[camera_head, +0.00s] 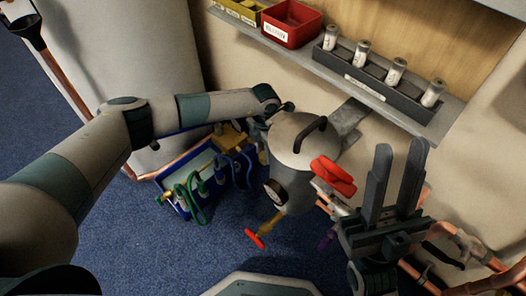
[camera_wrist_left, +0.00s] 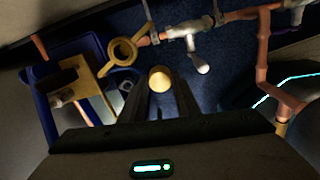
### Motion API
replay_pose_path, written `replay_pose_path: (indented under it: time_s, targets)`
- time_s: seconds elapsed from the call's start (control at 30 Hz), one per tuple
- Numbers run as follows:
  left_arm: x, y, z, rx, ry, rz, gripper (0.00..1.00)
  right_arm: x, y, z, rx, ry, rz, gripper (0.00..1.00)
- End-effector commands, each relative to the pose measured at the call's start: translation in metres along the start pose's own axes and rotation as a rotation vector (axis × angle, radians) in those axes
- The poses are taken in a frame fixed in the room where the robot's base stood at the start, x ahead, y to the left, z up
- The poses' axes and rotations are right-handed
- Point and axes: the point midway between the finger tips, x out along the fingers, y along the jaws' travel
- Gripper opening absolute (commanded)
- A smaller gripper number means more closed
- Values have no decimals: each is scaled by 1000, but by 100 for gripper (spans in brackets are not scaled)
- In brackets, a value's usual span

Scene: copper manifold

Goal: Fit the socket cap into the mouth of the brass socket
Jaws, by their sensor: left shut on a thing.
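My left gripper (camera_wrist_left: 160,92) is shut on a round brass piece (camera_wrist_left: 160,79), which I take for the socket cap; its end shows between the fingertips. In the head view, that gripper is mostly hidden behind the grey vessel. In the left wrist view, a brass ring (camera_wrist_left: 113,50) with an open centre lies ahead and left of the held piece, apart from it. A brass fitting (camera_wrist_left: 282,128) ends a copper pipe at the right. I cannot tell which of these is the brass socket. My right gripper (camera_head: 399,148) is open and empty, fingers pointing up.
A blue tray (camera_wrist_left: 44,108) holds a brass block (camera_wrist_left: 80,79). The grey lidded vessel (camera_head: 295,145) with a gauge and red handles stands between my grippers. Copper pipes (camera_head: 468,248) run at lower right. A shelf holds a red bin (camera_head: 291,27) and a rack (camera_head: 368,86) of several bottles.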

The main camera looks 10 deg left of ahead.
Motion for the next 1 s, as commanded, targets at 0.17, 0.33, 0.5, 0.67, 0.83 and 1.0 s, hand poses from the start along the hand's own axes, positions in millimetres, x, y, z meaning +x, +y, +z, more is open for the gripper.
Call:
replay_pose_path:
  time_s: [0.17, 0.33, 0.5, 0.67, 0.83, 1.0]
  targets:
    - [0, 0, 0, 0, 0, 0, 6, 0, 0, 0, 0, 1, 0, 31]
    - [-3, 1, 0, 0, -1, 0, 6, 3, 0, -1, 0, 2, 0, 31]
    - [-11, 1, 0, 0, -1, 0, 6, 9, 0, -4, 0, 2, 0, 31]
    - [-19, 1, 0, -1, -1, 0, 6, 14, 0, -6, 0, 2, 0, 31]
    - [-28, 1, 0, -1, -1, 1, 6, 20, 0, -9, 0, 2, 0, 31]
    - [-36, 1, 0, -1, -1, 1, 6, 26, 0, -11, 0, 2, 0, 31]
